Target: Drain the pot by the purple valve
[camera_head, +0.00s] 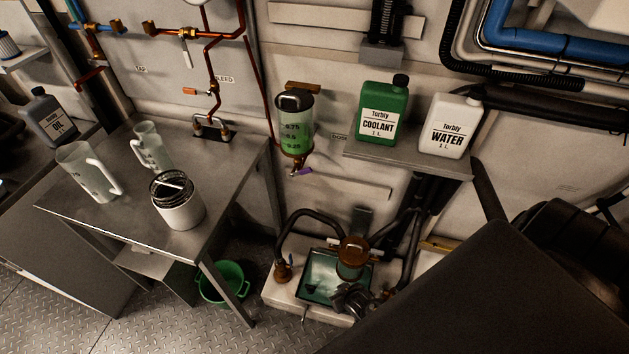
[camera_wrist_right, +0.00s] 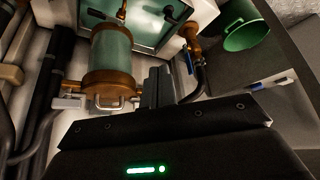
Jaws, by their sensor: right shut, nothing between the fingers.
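The clear graduated pot (camera_head: 295,125) with a dark lid hangs on the wall in the head view. Green liquid shows in its lower part, beside the scale marks. The small purple valve (camera_head: 304,171) sits at the outlet under the pot. Its exact angle is too small to tell. In the right wrist view my right gripper (camera_wrist_right: 160,88) is shut and empty, over the floor unit with the glass cylinder. It is apart from the pot and the valve, which are not in that view. My left gripper is in neither view.
A green bucket (camera_head: 222,283) stands on the floor beside the table (camera_head: 115,215), which carries two clear jugs and a white canister (camera_head: 179,204). The floor unit (camera_head: 276,290) has hoses and a glass cylinder (camera_wrist_right: 112,45). Coolant (camera_head: 383,112) and water (camera_head: 449,125) bottles stand on a shelf.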

